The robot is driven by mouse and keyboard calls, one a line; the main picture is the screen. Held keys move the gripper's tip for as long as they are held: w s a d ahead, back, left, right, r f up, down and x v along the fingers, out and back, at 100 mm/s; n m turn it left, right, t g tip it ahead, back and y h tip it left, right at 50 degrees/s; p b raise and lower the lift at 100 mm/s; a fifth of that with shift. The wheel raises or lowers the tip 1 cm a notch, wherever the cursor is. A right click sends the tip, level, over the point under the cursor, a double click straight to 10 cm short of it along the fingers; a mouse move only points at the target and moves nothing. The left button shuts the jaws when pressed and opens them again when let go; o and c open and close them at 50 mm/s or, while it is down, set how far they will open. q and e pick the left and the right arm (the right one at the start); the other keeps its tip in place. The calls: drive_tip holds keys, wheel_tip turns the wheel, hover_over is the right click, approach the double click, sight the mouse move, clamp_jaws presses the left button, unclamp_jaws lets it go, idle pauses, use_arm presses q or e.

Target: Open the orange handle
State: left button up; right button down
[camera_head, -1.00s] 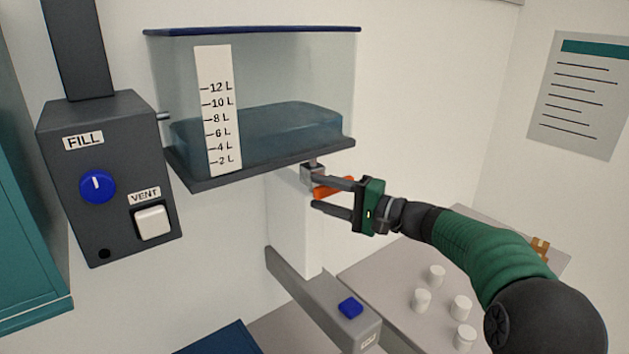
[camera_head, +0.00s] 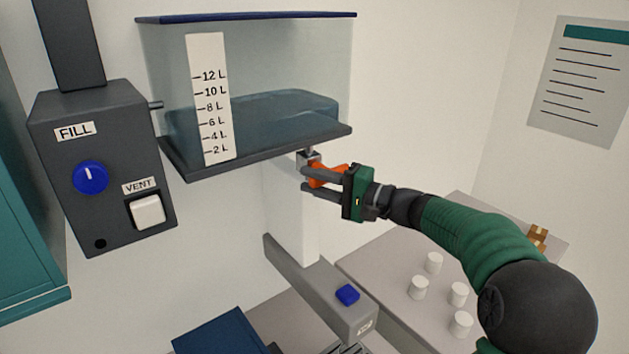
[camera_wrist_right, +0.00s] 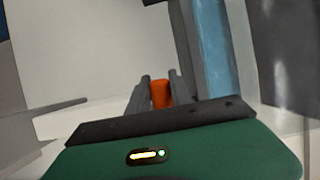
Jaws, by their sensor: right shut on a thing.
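The orange handle (camera_head: 328,174) sits on a small grey valve (camera_head: 307,160) under the right end of the clear water tank (camera_head: 270,60). My right gripper (camera_head: 312,180) is at the handle, with one finger in front of it and one below, and is shut on it. In the right wrist view the orange handle (camera_wrist_right: 160,93) shows between the two fingers (camera_wrist_right: 158,95). The fingers hide part of the handle. My left gripper is not in view.
A dark box with a blue FILL knob (camera_head: 90,177) and a white VENT button (camera_head: 148,211) is at left. Below the valve are a grey beam with a blue button (camera_head: 347,294) and a table (camera_head: 385,262) with several white cups. A poster (camera_head: 577,80) hangs at right.

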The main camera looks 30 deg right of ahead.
drive_tip(key=shift+d+h, duration=0.3)
drive_tip(key=shift+d, duration=0.1)
drive_tip(key=shift+m+t+b, duration=0.4)
drive_tip(key=shift+m+b, duration=0.3)
drive_tip(key=shift+b, duration=0.2)
drive_tip(key=m+t+b, duration=0.1)
drive_tip(key=m+b, duration=0.2)
drive_tip(key=d+r+m+t+b, duration=0.1)
drive_tip(key=m+b, duration=0.2)
drive_tip(key=m+t+b, duration=0.1)
drive_tip(key=m+b, duration=0.2)
drive_tip(key=m, duration=0.1)
drive_tip(key=shift+d+r+h, duration=0.25)
drive_tip(key=shift+h, duration=0.15)
drive_tip(key=m+b, duration=0.1)
drive_tip(key=m+t+h+b, duration=0.1)
drive_tip(key=m, duration=0.1)
drive_tip(key=d+m+h+b, duration=0.1)
drive_tip(key=shift+r+m+t, duration=0.25)
drive_tip(key=shift+m+t, duration=0.15)
drive_tip(key=shift+d+r+m+t+h+b, duration=0.1)
drive_tip(key=shift+d+m+t+h+b, duration=0.1)
drive_tip(key=shift+m+h+b, duration=0.55)
drive_tip(key=shift+d+r+m+t+h+b, duration=0.15)
drive_tip(key=shift+m+h+b, duration=0.1)
drive_tip(key=shift+m, duration=0.95)
drive_tip(key=shift+d+r+m+t+h+b, duration=0.15)
drive_tip(key=shift+m+h+b, duration=0.3)
drive_tip(key=shift+m, duration=0.5)
drive_tip(key=shift+d, duration=0.1)
